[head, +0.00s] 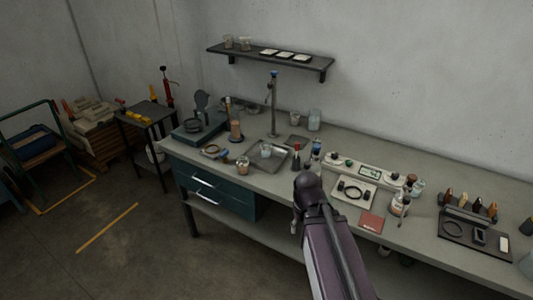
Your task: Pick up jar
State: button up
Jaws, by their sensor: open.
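Several small vessels could be the jar, and I cannot tell which one is meant. A clear jar-like vessel (314,120) stands at the back of the bench by the wall. A small cup-like jar (243,166) stands near the front edge, left of a grey tray. A clear vessel (266,151) stands in that tray. A whitish bottle or jar (399,204) stands at the right, with a clear vessel (418,188) behind it. My arm rises from the bottom, in front of the bench.
The long grey bench (285,187) is crowded. A grey tray (284,160), a tap-like post (273,105), a red-brown pad (371,223) and a tool rack (468,212) are on it. A wall shelf (270,58) hangs above. Floor (150,255) at the front left is clear.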

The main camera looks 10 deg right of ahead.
aim_at(265, 145)
jog(key=z, duration=1.3)
jog(key=k, duration=0.1)
jog(key=u, duration=3.2)
jog(key=i, duration=2.9)
